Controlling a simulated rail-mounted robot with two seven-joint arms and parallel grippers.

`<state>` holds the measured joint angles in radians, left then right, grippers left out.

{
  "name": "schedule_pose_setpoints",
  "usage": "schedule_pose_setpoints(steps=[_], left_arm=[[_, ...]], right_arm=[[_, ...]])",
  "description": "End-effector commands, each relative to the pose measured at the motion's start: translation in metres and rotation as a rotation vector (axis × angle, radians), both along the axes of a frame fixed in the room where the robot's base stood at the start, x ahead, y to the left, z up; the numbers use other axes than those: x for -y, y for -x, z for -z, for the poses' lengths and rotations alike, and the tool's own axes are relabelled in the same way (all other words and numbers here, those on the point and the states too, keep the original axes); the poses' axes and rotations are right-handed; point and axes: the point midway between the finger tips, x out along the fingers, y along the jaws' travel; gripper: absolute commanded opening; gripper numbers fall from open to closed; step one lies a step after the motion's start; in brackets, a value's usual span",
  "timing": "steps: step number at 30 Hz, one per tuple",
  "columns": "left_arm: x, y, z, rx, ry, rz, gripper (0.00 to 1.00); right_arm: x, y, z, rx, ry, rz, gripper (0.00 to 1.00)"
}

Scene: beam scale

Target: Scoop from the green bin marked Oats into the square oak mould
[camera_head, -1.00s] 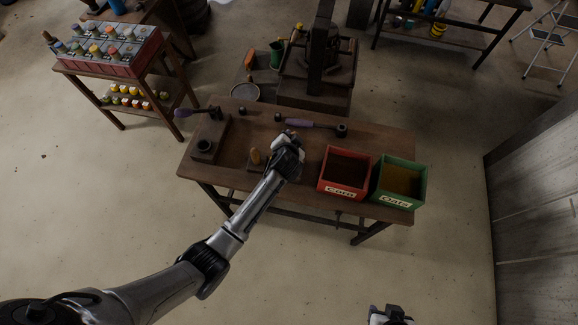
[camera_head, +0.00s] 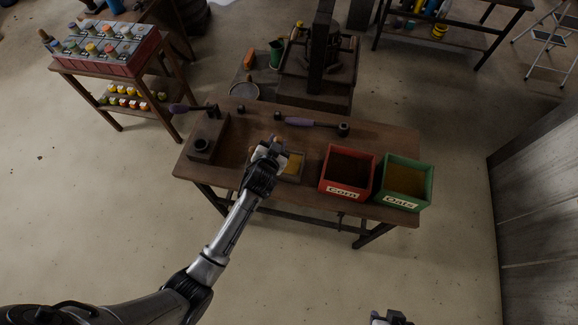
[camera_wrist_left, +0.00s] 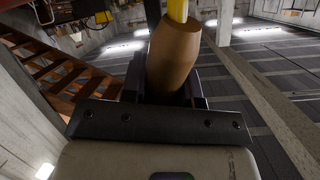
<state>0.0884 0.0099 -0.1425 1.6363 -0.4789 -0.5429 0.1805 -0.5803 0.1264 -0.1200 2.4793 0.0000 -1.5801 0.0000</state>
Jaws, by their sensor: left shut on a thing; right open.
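My left gripper (camera_head: 270,148) is over the front middle of the brown table, left of the bins. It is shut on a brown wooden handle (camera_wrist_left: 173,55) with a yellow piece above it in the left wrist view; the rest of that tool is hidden. The green bin marked Oats (camera_head: 403,202) stands at the table's right end with tan-yellow filling. A small square wooden mould (camera_head: 298,179) lies just right of the gripper, with a yellowish inside, partly covered by the gripper. My right gripper (camera_head: 390,317) is open at the bottom edge, partly cut off.
The red bin marked Corn (camera_head: 344,192) stands close beside the green bin, on its left. A dark block with a round hole (camera_head: 201,146) is at the table's left end. A purple-handled tool (camera_head: 300,122) lies along the back. A dark press (camera_head: 320,65) stands behind the table.

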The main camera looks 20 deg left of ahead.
Motion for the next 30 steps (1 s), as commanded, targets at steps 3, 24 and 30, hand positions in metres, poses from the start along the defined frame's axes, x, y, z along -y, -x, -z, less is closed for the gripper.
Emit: schedule_pose_setpoints(steps=[3,24,30], left_arm=[[0.0,0.0,0.0,0.001,-0.001,0.001,0.09],[0.0,0.0,-0.033,0.0,0.0,-0.001,0.02],[0.0,0.0,-0.048,0.0,-0.001,-0.001,0.02]], right_arm=[[0.0,0.0,0.0,0.0,-0.001,0.001,0.43],[-0.003,0.0,-0.032,0.001,-0.011,0.006,0.43],[-0.002,0.0,-0.045,0.001,-0.008,0.005,0.43]])
